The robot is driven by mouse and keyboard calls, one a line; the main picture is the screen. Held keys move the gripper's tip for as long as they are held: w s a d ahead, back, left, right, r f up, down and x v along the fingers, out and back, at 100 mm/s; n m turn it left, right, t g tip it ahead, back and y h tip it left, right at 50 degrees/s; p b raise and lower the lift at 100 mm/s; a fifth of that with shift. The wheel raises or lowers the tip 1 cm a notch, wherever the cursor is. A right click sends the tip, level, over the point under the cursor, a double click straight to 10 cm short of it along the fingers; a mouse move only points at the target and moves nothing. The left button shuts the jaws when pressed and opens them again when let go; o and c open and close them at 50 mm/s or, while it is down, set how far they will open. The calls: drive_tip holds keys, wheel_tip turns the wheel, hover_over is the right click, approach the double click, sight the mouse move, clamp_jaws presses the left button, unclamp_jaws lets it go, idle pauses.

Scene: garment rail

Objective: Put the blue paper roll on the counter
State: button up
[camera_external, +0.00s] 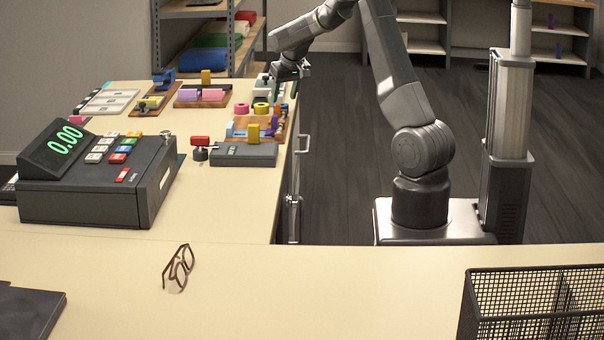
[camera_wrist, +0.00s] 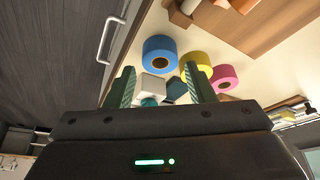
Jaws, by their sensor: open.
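The blue paper roll (camera_wrist: 160,54) shows in the wrist view as a ring with a hole, just beyond my fingertips and nearer the left finger. A yellow roll (camera_wrist: 197,66) and a pink roll (camera_wrist: 224,78) are to its right. In the camera_external view the pink roll (camera_external: 242,108) and yellow roll (camera_external: 261,108) sit on the far part of the cream counter (camera_external: 340,285); I cannot clearly make out the blue roll there. My gripper (camera_external: 292,80) hangs over that counter's right edge, and in the wrist view (camera_wrist: 161,84) its fingers are apart with nothing gripped.
A white block (camera_wrist: 154,86) and a dark teal block (camera_wrist: 177,90) show between my fingers. The front middle is clear.

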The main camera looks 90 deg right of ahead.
drive_tip(key=v, duration=0.9)
drive_tip(key=shift+f, duration=0.1)
